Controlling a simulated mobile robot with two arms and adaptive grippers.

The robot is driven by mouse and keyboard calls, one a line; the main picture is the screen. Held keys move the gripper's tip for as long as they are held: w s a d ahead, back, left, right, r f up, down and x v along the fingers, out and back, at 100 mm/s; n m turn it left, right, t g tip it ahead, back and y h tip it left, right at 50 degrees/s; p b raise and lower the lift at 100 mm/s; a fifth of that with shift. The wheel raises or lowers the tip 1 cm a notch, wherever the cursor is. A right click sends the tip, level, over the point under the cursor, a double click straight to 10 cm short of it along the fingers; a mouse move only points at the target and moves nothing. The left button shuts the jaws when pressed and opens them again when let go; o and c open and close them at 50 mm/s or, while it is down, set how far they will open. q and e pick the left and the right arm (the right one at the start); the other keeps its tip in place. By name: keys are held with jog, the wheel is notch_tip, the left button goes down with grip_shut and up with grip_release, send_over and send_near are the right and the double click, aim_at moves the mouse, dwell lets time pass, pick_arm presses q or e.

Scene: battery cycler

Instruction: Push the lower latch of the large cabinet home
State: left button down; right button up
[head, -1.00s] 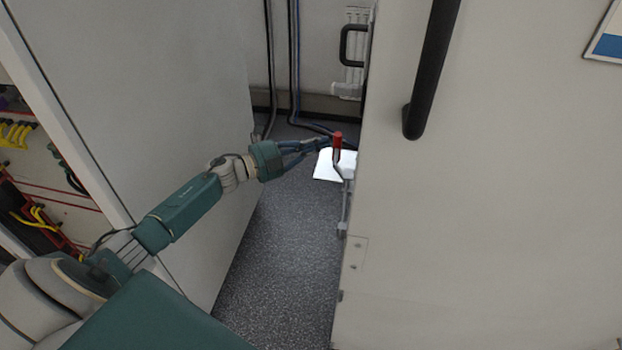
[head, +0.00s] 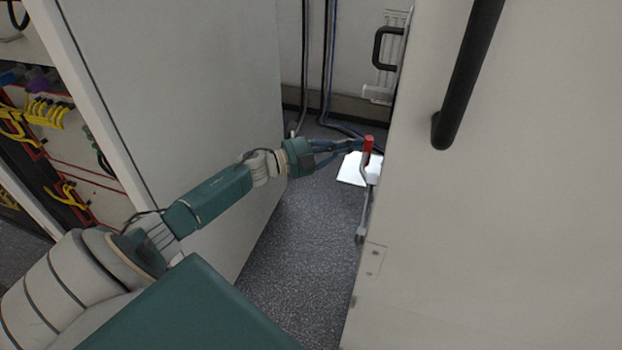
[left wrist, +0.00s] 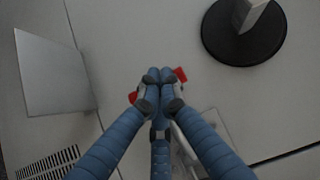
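The large cabinet (head: 520,210) fills the right of the head view. Its lower latch has a red grip (head: 368,148) on a thin grey rod (head: 364,195) that runs down the cabinet's left edge. My left gripper (head: 356,146) reaches in from the left, with its fingertips at the red grip. In the left wrist view the blue fingers (left wrist: 160,78) are drawn together, and the red grip (left wrist: 180,75) shows on both sides of them, its middle hidden. Contact looks likely, but I cannot tell whether the fingers hold it. My right gripper is out of view.
A black bar handle (head: 468,75) stands out from the cabinet above. A tall grey panel (head: 180,100) stands to the left, beside an open rack with yellow cables (head: 45,112). Dark cables (head: 328,60) run down the back wall. Speckled floor (head: 300,250) lies free between.

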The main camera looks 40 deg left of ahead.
pick_arm(q)
jog(key=v, duration=1.2)
jog(key=s+a+f+n+y, duration=0.2)
jog(key=f+n, duration=0.2)
jog(key=f, duration=0.4)
jog(key=s+a+f+n+g+y, duration=0.1)
jog(key=f+n+y, duration=0.2)
jog(key=f, duration=0.5)
jog(key=s+a+f+n+y, duration=0.2)
jog(key=f+n, duration=0.2)
jog(key=f, duration=0.4)
jog(key=s+d+f+n+g+y, duration=0.1)
jog(key=s+d+f+n+g, duration=0.1)
jog(key=s+f, duration=0.45)
jog(key=s+d+f+n+g+y, duration=0.1)
jog(key=s+f+n+g+y, duration=0.2)
jog(key=f, duration=0.6)
jog(key=s+d+f+n+g, duration=0.2)
jog(key=s+d+f, duration=0.4)
jog(key=s, duration=0.5)
jog(key=s+d+f+n+g+h, duration=0.1)
jog(key=s+d+f+g, duration=0.2)
jog(key=s+d+f, duration=0.4)
jog(key=s+d+f+n+g+h, duration=0.1)
jog(key=s+d+f, duration=0.5)
jog(key=s, duration=0.9)
jog(key=d+n+g, duration=0.1)
jog(key=d+g, duration=0.1)
jog(key=shift+s+d+f+n+g, duration=0.25)
jog(key=shift+s+f+n+g, duration=0.05)
